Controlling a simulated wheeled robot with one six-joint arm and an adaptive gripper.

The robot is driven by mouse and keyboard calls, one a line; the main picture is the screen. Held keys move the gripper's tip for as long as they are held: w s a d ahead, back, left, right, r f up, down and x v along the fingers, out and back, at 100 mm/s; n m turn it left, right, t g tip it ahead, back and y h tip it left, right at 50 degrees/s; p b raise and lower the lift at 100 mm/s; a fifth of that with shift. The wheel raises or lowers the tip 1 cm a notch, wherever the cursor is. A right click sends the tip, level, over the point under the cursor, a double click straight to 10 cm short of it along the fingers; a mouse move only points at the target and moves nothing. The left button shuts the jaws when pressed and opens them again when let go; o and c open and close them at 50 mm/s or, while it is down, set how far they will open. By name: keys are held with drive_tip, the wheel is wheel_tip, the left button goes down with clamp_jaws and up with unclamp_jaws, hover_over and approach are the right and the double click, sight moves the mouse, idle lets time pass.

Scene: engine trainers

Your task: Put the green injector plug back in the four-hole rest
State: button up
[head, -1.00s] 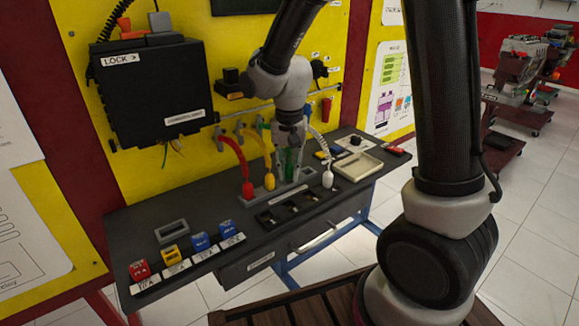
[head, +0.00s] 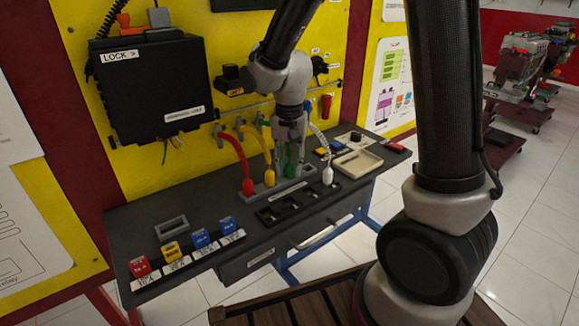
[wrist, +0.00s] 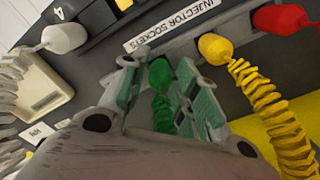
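The green injector plug (wrist: 160,75) stands between the fingers of my gripper (wrist: 160,72) in the wrist view, its green cable running back below them. The fingers are spread to either side, with narrow gaps beside the plug. In the head view, the green plug (head: 290,169) is low between the fingers of my gripper (head: 290,150), at the grey four-hole rest (head: 297,183). My fingers partly hide its cable. The plug looks upright at the rest, but its seating in the hole is hidden. The yellow plug (head: 270,176) and red plug (head: 247,187) stand in the rest to its left.
The white plug (head: 327,177) stands at the right end of the black injector socket block (head: 285,209), by the number 4. A beige tray (head: 358,163) lies right of it. The yellow panel is close behind.

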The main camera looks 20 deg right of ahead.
drive_tip(key=shift+r, duration=2.25)
drive_tip(key=shift+r, duration=1.1)
drive_tip(key=o, duration=0.6)
drive_tip(key=shift+c, duration=0.2)
wheel_tip(320, 180, up, 12)
